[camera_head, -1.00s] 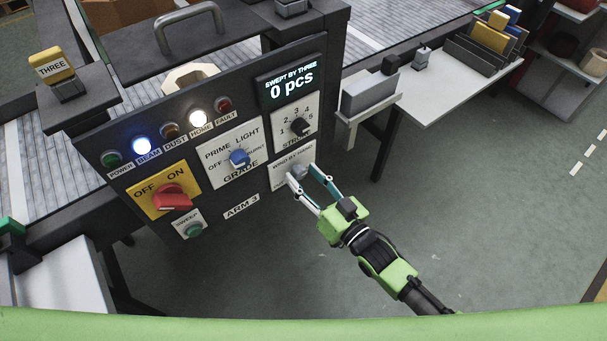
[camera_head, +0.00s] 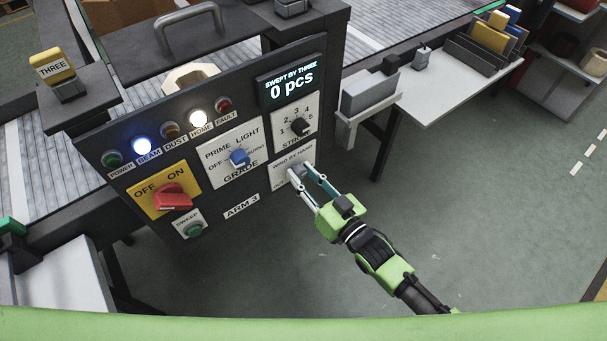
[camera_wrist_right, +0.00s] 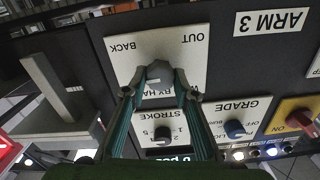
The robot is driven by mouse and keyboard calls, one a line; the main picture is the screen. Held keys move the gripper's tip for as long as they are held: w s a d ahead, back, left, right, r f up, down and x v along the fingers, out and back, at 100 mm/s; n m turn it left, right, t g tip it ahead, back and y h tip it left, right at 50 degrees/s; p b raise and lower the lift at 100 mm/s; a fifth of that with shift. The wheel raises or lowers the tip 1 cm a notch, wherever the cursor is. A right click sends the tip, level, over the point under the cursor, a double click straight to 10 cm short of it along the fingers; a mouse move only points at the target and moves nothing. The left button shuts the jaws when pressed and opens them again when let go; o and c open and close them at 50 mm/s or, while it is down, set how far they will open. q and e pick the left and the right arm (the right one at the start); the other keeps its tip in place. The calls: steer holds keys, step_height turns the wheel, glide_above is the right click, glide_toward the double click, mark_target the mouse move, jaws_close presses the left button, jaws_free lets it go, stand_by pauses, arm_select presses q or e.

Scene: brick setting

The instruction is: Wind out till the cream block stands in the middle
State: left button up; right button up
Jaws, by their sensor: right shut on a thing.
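The wind-by-hand plate (camera_head: 281,178) is at the lower right of the dark control panel. Its grey knob shows in the right wrist view (camera_wrist_right: 160,74), between the words BACK and OUT, which appear upside down. My right gripper (camera_head: 300,170) is shut on this knob, one finger on each side; the fingers also show in the right wrist view (camera_wrist_right: 160,94). A cream block (camera_head: 190,74) shows partly above the panel's top edge; the panel hides its lower part. My left gripper is not in view.
The panel also carries a red switch (camera_head: 173,197), a blue grade knob (camera_head: 239,158), a black stroke knob (camera_head: 300,127) and a green sweep button (camera_head: 194,230). The display (camera_head: 289,84) reads 0 pcs. A white table (camera_head: 440,92) stands at right. The floor around my right arm is clear.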

steer(key=n, duration=0.3)
steer(key=shift+n+p, duration=0.3)
steer(key=shift+n, duration=0.1)
steer(key=n, duration=0.3)
steer(key=shift+s+a+n, duration=0.1)
steer(key=shift+n, duration=0.3)
steer(key=n, duration=0.6)
steer(key=shift+f, duration=0.15)
steer(key=shift+n, duration=0.4)
steer(key=o, duration=1.1)
steer(key=shift+s, duration=0.1)
